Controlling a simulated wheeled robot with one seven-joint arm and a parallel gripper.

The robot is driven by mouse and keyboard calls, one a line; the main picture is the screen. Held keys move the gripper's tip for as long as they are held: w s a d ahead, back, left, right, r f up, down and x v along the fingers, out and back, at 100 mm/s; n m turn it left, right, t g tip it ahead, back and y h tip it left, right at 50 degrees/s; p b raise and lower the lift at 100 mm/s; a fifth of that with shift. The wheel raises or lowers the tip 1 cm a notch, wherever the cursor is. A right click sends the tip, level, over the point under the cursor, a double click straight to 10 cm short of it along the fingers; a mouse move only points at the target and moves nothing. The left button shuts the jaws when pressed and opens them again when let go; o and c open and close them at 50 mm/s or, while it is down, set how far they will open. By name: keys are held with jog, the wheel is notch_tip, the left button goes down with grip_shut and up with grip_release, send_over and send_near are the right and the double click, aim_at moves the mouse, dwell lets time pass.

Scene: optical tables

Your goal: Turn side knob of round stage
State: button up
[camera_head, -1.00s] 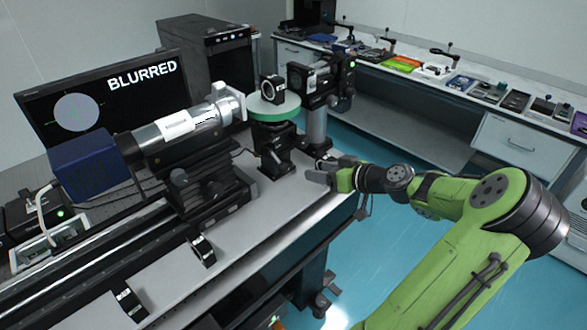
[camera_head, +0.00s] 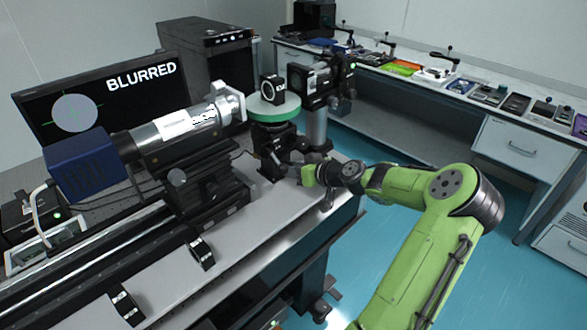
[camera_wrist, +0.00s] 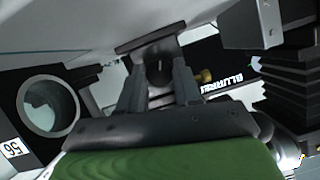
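The round stage (camera_head: 276,113) has a green rim and carries a small black square optic mount (camera_head: 272,90). It stands on a black support at the far end of the bench. My gripper (camera_head: 277,168) has reached the lower side of this support from the right. In the wrist view my two fingers (camera_wrist: 159,84) stand apart on either side of a small dark round part (camera_wrist: 158,71), which looks like the side knob. I cannot make out firm finger contact. In the head view the knob is hidden by the gripper.
A monitor (camera_head: 60,85) shows "BLURRED" beside a pale disc with green cross lines. A silver lens tube (camera_head: 190,122) with a blue camera (camera_head: 82,165) is left of the stage. A black-headed post (camera_head: 317,128) stands close right. The blue floor to the right is open.

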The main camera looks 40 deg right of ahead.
jog(key=c, duration=0.4)
jog(key=shift+f+b, duration=0.15)
jog(key=shift+b, duration=0.7)
jog(key=shift+n, duration=0.3)
jog(key=shift+r, duration=0.2)
jog(key=o, duration=1)
jog(key=shift+s, duration=0.1)
jog(key=p+v, duration=0.2)
jog(key=v, duration=1.3)
jog(key=shift+s+a+r, duration=0.15)
jog(key=shift+s+r, duration=0.05)
jog(key=shift+s, duration=0.05)
